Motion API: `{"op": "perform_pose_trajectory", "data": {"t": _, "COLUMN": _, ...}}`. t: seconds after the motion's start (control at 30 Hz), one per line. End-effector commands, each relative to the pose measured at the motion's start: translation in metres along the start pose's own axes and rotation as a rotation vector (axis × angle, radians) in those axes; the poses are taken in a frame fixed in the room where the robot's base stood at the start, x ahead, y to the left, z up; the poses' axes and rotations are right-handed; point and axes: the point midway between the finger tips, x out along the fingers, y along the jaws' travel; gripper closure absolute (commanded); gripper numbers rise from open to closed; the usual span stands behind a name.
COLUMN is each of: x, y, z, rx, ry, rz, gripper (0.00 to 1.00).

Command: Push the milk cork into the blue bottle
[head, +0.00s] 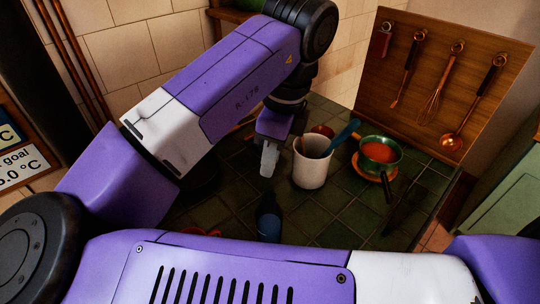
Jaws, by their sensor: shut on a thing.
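The blue bottle (268,222) stands on the dark green tiles, low in the middle of the head view. It is dark blue, and my own body hides its lower part. My gripper (268,172) points down above the bottle, with a clear gap between its pale fingertips and the bottle's top. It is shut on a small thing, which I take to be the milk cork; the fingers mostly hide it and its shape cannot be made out. No cork shows elsewhere on the tiles.
A white crock (311,168) holding utensils, one with a blue handle, stands just right of my gripper. A green pot (380,153) of orange-red food sits further right. A wooden board (440,85) with hanging utensils stands behind. An orange-red item (200,231) shows partly at left.

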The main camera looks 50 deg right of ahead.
Motion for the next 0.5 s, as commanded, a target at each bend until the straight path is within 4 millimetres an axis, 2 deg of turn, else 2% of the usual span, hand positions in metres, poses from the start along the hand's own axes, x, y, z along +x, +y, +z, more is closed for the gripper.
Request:
{"op": "perform_pose_trajectory", "data": {"t": 0.1, "x": -0.005, "y": 0.0, "z": 0.001, "rx": 0.0, "ry": 0.003, "rz": 0.0, "gripper": 1.0}}
{"op": "perform_pose_trajectory", "data": {"t": 0.5, "x": 0.023, "y": 0.0, "z": -0.003, "rx": 0.0, "ry": 0.002, "rz": -0.001, "gripper": 1.0}}
